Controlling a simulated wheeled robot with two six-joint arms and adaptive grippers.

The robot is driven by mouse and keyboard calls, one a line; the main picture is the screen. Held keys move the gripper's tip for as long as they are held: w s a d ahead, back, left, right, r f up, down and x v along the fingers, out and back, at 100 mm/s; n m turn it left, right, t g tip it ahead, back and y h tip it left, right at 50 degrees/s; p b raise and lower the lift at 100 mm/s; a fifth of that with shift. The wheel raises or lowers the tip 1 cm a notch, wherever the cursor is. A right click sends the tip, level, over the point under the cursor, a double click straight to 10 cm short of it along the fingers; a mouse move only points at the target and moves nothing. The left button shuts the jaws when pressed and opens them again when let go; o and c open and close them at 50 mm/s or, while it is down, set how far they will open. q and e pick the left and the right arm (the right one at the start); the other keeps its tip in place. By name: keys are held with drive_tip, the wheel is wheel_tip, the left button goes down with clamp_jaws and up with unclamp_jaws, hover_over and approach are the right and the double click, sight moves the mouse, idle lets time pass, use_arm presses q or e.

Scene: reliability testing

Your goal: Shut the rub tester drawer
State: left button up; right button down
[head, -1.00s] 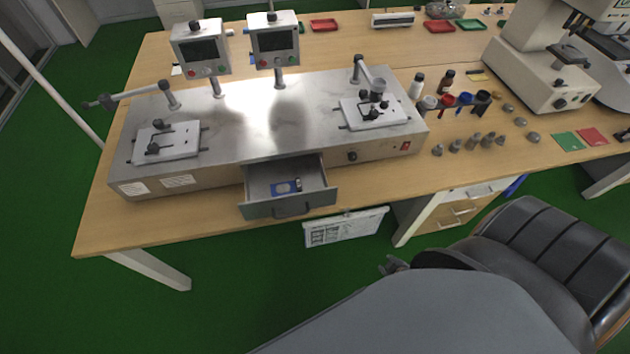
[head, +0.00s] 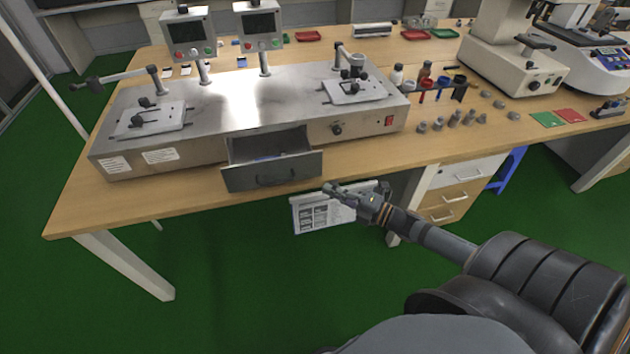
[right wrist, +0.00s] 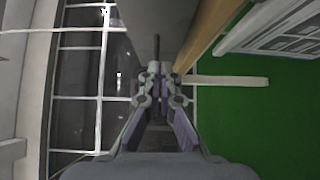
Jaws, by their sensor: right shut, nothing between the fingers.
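The rub tester (head: 215,108) is a long grey metal box on the wooden table, with two screens on posts. Its drawer (head: 273,172) stands open at the front middle, sticking out past the table's front edge, with a dark handle on its face. Something blue lies inside it. My right gripper (head: 330,187) is shut and empty, just right of and near the drawer's front in the head view. In the right wrist view its closed fingertips (right wrist: 155,70) show with nothing between them. My left gripper is not in view.
A white printed sheet (head: 318,212) hangs below the table edge, behind my right gripper. Small metal weights (head: 455,119) and bottles (head: 397,77) stand right of the tester. Green floor in front is clear.

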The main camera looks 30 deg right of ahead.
sight(303, 169)
drive_tip(key=w+b, duration=0.1)
drive_tip(key=w, duration=0.1)
drive_tip(key=w+b, duration=0.1)
drive_tip(key=w, duration=0.1)
drive_tip(key=w+a, duration=0.1)
drive_tip(key=w, duration=0.2)
drive_tip(key=shift+a+f+b, duration=0.1)
drive_tip(key=shift+b, duration=0.3)
drive_tip(key=shift+w, duration=0.4)
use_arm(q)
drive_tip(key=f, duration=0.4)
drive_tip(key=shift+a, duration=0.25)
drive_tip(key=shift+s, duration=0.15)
